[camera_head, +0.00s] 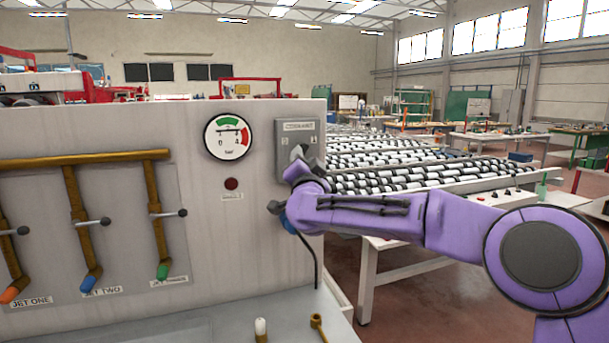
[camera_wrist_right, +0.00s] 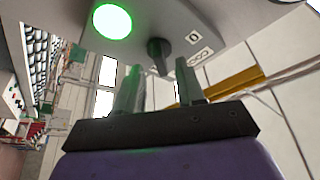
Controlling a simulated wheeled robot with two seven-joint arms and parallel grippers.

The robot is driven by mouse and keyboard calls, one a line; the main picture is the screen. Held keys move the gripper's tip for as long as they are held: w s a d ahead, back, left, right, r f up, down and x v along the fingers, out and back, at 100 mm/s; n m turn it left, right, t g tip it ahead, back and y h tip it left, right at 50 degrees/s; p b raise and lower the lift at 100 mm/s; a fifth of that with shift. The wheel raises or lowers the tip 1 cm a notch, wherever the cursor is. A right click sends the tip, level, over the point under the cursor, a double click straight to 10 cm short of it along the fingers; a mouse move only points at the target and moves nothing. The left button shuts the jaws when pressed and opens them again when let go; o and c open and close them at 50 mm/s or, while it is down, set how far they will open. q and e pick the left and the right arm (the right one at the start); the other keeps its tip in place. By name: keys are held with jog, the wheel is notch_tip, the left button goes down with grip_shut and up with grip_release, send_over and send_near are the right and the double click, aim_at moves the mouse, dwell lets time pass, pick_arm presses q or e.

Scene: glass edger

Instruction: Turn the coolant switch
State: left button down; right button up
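The coolant switch box (camera_head: 298,126) is a grey box with a label at the right end of the machine's front panel. My right gripper (camera_head: 298,156) is raised at its lower half and hides the knob in the head view. In the right wrist view, the dark switch knob (camera_wrist_right: 158,50) lies just beyond and between the two fingertips of my right gripper (camera_wrist_right: 159,66). The fingers are apart, with no clear contact on the knob. A white label marked 0 (camera_wrist_right: 193,37) sits beside the knob. My left gripper is not in view.
A lit green lamp (camera_wrist_right: 112,21) is beside the knob. A round gauge (camera_head: 228,137) and a dark red lamp (camera_head: 231,184) are left of the box. Brass pipes with valve levers (camera_head: 92,221) fill the panel's left. Roller tables (camera_head: 390,160) stand behind at right.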

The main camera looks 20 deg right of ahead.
jog(key=b+v, duration=0.2)
jog(key=v, duration=0.5)
jog(key=shift+s, duration=0.3)
jog(key=shift+a, duration=0.1)
